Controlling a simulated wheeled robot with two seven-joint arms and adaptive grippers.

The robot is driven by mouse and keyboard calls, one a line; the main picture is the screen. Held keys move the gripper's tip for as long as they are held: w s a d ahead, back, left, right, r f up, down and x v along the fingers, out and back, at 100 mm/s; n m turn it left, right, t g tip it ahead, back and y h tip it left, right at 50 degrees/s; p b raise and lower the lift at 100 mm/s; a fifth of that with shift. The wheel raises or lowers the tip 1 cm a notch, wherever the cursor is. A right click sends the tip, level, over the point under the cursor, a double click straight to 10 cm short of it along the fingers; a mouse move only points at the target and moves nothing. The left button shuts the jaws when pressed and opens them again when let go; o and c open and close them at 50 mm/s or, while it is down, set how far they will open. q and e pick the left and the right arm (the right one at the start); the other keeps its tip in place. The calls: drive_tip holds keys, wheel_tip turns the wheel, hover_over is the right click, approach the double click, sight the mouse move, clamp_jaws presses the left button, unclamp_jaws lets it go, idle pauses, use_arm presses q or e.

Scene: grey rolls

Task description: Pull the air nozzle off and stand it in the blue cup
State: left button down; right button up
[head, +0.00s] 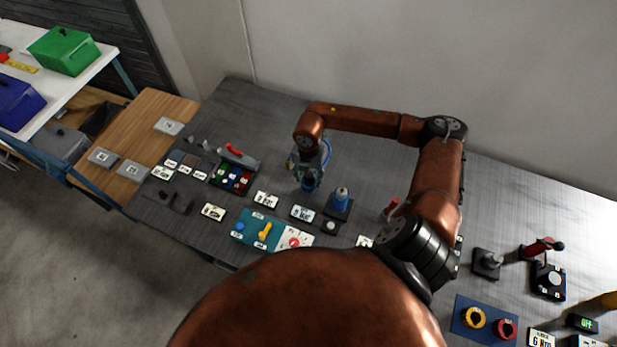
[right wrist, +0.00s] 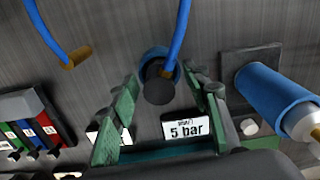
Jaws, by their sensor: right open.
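A blue cup (right wrist: 148,53) stands on the grey bench, seen in the right wrist view between my fingers. A dark, round-ended piece (right wrist: 159,88), apparently the air nozzle, shows at the cup with a blue hose (right wrist: 178,35) joined to it by a brass end. How deep it sits is hidden. My right gripper (right wrist: 160,82) is open, its green fingers either side of this piece; no contact is clear. In the head view the right gripper (head: 306,175) is over the cup. A blue cylinder (right wrist: 268,92) with a metal tip stands on a dark base to the right. My left gripper is not in view.
A second blue hose length (right wrist: 48,28) with a brass end is left of the cup. A "5 bar" label (right wrist: 186,128) lies on the near side. A block with coloured parts (head: 232,178) is further left. A teal panel (head: 245,238) lies nearer me.

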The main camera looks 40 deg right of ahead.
drive_tip(key=shift+r, duration=0.2)
wheel_tip(320, 180, up, 12)
drive_tip(key=shift+f, duration=0.2)
idle(0.6)
wheel_tip(320, 180, down, 12)
drive_tip(key=shift+r+p, duration=0.3)
drive_tip(key=shift+r, duration=0.15)
drive_tip(key=shift+f, duration=0.15)
